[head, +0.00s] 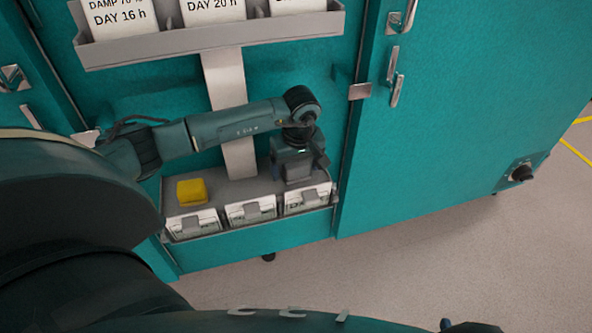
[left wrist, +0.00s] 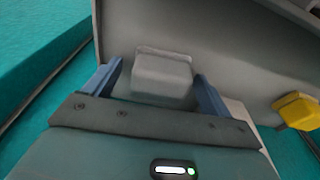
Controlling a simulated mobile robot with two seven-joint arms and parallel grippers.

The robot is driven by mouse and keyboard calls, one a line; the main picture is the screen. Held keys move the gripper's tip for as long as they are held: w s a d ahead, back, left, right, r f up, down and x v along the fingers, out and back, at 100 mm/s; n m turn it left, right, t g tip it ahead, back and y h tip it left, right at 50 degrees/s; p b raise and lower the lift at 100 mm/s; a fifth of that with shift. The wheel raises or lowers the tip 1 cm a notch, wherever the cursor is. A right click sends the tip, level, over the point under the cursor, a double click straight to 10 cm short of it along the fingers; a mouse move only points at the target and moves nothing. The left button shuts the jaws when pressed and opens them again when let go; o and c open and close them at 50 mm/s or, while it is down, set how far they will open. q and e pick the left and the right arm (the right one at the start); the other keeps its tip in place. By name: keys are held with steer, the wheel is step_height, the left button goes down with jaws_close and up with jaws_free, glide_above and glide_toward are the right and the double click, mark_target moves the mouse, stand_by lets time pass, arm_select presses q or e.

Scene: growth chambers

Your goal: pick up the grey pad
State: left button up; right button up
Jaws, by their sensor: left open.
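The grey pad (left wrist: 162,72) is a small block with rounded edges on the grey shelf (left wrist: 225,45). In the left wrist view it stands between the two blue fingers of my left gripper (left wrist: 160,88), with a gap on each side. My left gripper is open. In the head view my left gripper (head: 298,168) points down over the right end of the shelf and its arm largely hides the pad there. I cannot tell whether a finger touches the pad. My right gripper is not in view.
A yellow pad (head: 192,191) sits at the shelf's left end, and the left wrist view shows it at the right (left wrist: 297,110). A grey rack with day cards (head: 215,40) hangs above. Teal chamber doors (head: 440,130) stand behind.

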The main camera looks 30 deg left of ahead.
mark_target(299, 162)
arm_select(q)
steer(key=shift+c, duration=0.3)
steer(key=c, duration=1)
steer(key=shift+r, duration=0.1)
steer(key=shift+r, duration=0.5)
steer(key=shift+d+r+p, duration=0.2)
steer(key=shift+r, duration=0.45)
steer(key=shift+d+r+p, duration=0.15)
steer(key=shift+d+r, duration=0.05)
steer(key=shift+r, duration=0.4)
steer(key=w+d, duration=0.1)
steer(key=d, duration=0.4)
steer(key=w+d, duration=0.1)
steer(key=d, duration=0.5)
steer(key=w+d, duration=0.2)
steer(key=d, duration=0.3)
steer(key=shift+w+d, duration=0.1)
steer(key=shift+d, duration=0.3)
